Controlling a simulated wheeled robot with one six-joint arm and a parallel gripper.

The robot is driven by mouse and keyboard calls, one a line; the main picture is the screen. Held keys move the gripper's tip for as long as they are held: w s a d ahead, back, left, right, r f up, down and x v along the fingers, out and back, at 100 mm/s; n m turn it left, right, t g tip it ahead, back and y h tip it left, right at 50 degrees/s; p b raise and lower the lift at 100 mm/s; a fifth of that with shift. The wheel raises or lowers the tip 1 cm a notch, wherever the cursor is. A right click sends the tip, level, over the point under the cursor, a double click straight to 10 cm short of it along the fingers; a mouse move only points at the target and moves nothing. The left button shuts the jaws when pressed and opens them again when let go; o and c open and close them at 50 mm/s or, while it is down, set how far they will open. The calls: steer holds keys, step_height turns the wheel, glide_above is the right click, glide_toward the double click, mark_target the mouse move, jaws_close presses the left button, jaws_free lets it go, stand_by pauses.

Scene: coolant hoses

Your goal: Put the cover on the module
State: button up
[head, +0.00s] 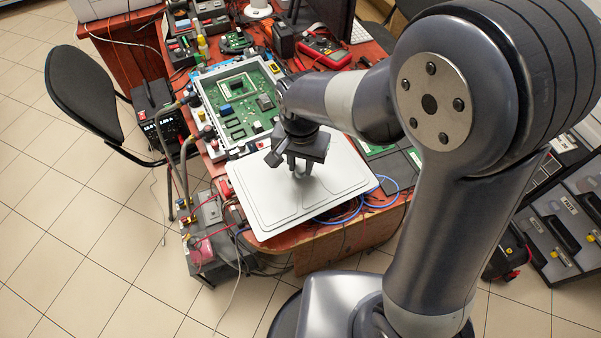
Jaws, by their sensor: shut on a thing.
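The cover (318,199) is a flat, light grey panel with rounded corners and shallow pressed outlines. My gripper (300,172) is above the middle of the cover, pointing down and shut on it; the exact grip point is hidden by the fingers. The cover is near the table's front corner. The module (199,108) is an open grey tray with a green circuit board inside, behind and to the left of the cover. The cover's far left edge appears close to the module's near edge in this view; I cannot tell the height gap.
The red table (330,238) is crowded. A red multimeter (326,50) and blue cable (376,200) lie to the right. Hoses (186,150) run along the module's left side.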

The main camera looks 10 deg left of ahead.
steer(key=shift+r, duration=1.2)
